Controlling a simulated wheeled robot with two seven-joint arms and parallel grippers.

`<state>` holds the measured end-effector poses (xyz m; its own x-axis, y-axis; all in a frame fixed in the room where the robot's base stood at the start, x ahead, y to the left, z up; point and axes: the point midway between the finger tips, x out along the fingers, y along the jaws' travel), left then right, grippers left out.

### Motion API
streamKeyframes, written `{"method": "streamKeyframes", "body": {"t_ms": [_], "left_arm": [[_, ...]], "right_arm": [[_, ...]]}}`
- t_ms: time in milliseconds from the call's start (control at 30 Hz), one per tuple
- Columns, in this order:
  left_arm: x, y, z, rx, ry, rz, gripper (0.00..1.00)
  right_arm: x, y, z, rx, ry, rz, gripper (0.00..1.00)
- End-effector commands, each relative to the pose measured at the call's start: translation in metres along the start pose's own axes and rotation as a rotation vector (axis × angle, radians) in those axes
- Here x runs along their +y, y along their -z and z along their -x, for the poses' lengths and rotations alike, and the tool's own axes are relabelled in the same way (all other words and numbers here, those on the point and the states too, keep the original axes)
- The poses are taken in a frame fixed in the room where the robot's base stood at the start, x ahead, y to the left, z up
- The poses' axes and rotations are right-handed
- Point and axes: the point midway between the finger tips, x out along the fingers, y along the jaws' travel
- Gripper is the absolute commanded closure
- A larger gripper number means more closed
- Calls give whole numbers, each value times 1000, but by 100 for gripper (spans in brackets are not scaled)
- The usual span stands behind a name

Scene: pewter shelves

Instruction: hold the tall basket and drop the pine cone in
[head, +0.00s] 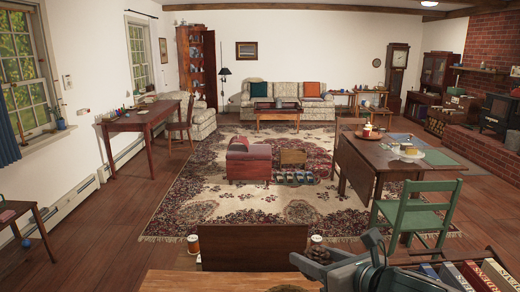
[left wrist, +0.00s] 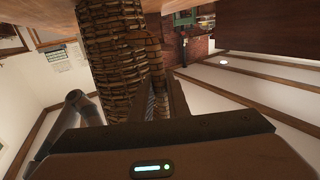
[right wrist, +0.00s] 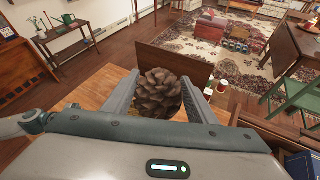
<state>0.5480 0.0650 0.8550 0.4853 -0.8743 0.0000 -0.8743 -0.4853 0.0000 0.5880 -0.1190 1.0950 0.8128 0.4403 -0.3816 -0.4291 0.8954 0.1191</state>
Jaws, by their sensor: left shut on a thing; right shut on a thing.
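The tall basket (left wrist: 112,75) is woven brown wicker and fills the upper middle of the left wrist view. My left gripper (left wrist: 158,88) is shut on its wall; the contact is partly hidden. The left gripper does not show in the head view. The pine cone (right wrist: 160,94) is brown and scaly and sits between the fingers of my right gripper (right wrist: 160,78), which is shut on it.
A wooden tabletop (head: 200,283) lies at the bottom, with an upright brown board (head: 252,243) behind it and small jars (head: 193,244) beside the board. Books (head: 482,276) stand at the lower right. A green chair (head: 410,216) is beyond. Open rug lies farther off.

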Motion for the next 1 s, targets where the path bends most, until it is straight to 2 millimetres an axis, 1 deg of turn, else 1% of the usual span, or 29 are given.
{"method": "streamKeyframes", "body": {"t_ms": [33,133,233,333,500,800,1000], "left_arm": [[0,-1,0,-3,1,-3,100],[0,-1,0,-3,1,-2,100],[0,-1,0,-2,1,-2,100],[0,-1,0,-2,1,-2,100],[0,-1,0,-2,1,-2,100],[0,-1,0,-2,1,-2,100],[0,-1,0,-2,1,-2,100]], "right_arm": [[8,8,0,8,-45,21,69],[27,22,2,19,-134,58,69],[41,32,6,27,-201,85,69],[50,38,9,31,-245,103,69],[55,41,11,34,-267,111,69],[55,42,10,33,-266,111,69],[54,48,8,34,-266,110,69]]}}
